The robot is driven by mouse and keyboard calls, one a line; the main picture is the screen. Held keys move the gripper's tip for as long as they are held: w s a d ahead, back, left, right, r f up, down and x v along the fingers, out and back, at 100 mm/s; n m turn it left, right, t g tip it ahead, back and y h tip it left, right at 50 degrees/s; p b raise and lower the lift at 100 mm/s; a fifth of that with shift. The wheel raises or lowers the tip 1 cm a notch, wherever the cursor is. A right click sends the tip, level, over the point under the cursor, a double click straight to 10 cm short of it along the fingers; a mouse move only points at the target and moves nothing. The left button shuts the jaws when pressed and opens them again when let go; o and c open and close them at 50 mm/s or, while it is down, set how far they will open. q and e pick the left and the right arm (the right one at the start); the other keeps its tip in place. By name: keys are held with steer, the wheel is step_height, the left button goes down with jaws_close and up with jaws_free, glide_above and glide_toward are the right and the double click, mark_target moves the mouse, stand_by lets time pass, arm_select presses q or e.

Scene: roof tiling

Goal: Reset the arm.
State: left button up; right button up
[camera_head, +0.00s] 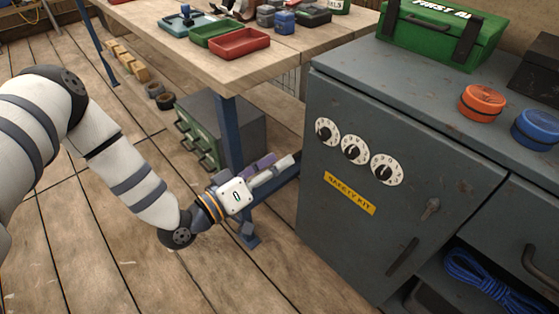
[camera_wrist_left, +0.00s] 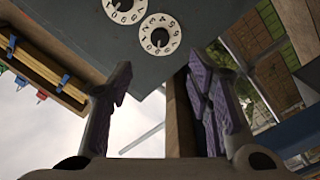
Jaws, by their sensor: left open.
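My left arm comes in from the left in the head view and reaches down toward the gap between the wooden table and the grey cabinet. My left gripper (camera_head: 270,168) is beside the cabinet's left side, in front of the blue table leg. In the left wrist view its two purple-padded fingers (camera_wrist_left: 163,88) stand apart, with nothing held between them. The grey safety-kit cabinet (camera_head: 330,230) has three white dials, a yellow label and a small knob on its shut door. Two dials (camera_wrist_left: 160,34) also show in the wrist view. My right gripper is not in view.
The wooden table (camera_head: 290,62) holds a red tray (camera_head: 240,43) and small containers. A green drawer unit (camera_head: 245,125) is under the table. The foreground floor is clear.

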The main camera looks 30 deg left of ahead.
arm_select(q)
steer(key=s+d+f+m+g+p, duration=0.1)
steer(key=s+d+f+g+p, duration=0.1)
steer(key=s+d+f+g, duration=0.3)
steer(key=s+d+f+g+y+p, duration=0.1)
steer(key=s+g, duration=0.1)
steer(key=s, duration=0.5)
steer(key=s+d+f+m+g+p, duration=0.1)
steer(key=s+d+f+g+p, duration=0.1)
steer(key=s+f+g, duration=0.3)
steer(key=s+a+r+m+g+y+p, duration=0.1)
steer(key=s+a+r+g+y, duration=0.1)
steer(key=s, duration=1)
steer(key=s+a+r+m+g+y+p, duration=0.1)
steer(key=s+a+g, duration=0.4)
steer(key=s, duration=0.7)
steer(key=a+r+y+p, duration=0.1)
steer(key=y, duration=0.1)
steer(key=shift+a+y, duration=0.4)
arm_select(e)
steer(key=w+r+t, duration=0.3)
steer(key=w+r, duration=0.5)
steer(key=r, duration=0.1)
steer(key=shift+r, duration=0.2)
